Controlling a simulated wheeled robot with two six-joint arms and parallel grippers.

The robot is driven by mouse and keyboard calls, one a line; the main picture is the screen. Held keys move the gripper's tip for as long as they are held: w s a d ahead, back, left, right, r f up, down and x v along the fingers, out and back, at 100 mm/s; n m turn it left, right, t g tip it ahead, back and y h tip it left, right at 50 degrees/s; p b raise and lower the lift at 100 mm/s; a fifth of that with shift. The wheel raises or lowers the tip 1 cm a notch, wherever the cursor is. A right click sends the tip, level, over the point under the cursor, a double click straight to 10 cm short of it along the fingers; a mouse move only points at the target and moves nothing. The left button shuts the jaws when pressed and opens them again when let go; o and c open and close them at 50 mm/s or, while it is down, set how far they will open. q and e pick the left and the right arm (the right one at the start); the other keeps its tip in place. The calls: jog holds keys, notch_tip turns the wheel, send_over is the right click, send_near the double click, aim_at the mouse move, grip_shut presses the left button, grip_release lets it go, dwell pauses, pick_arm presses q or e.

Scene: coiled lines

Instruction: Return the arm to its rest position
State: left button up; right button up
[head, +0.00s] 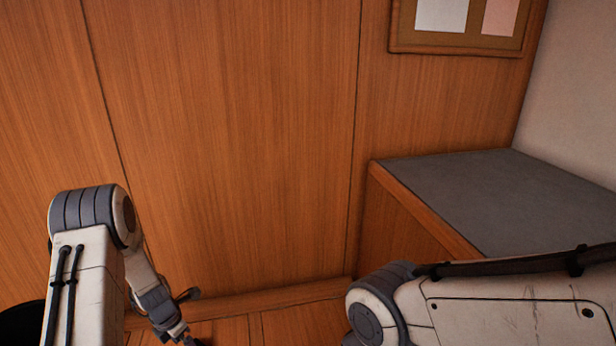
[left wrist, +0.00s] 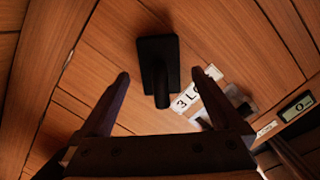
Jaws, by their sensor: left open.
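My left arm (head: 85,280) comes in from the lower left and bends downward at its elbow. My left gripper (head: 185,338) is near the bottom edge in the head view and partly cut off there. In the left wrist view the left gripper (left wrist: 160,76) has its two dark fingers spread apart with nothing gripped. My right arm (head: 500,310) reaches in from the right edge, its grey joint low in the picture. My right gripper is out of view.
A grey-topped wooden counter (head: 500,195) stands at the right against wood panelling (head: 230,140). A framed board (head: 455,50) hangs above. In the left wrist view, a black object (left wrist: 157,50), a white label (left wrist: 188,100) and a small display (left wrist: 297,107) lie beyond the fingers.

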pick_arm(q)
notch_tip(320, 180, down, 4)
jog(key=shift+w+d+b, duration=0.1)
jog(key=shift+w+b, duration=0.05)
jog(key=shift+b, duration=0.55)
notch_tip(320, 180, up, 3)
jog(key=shift+r+p, duration=0.1)
jog(key=shift+p, duration=0.85)
jog(key=shift+r, duration=0.55)
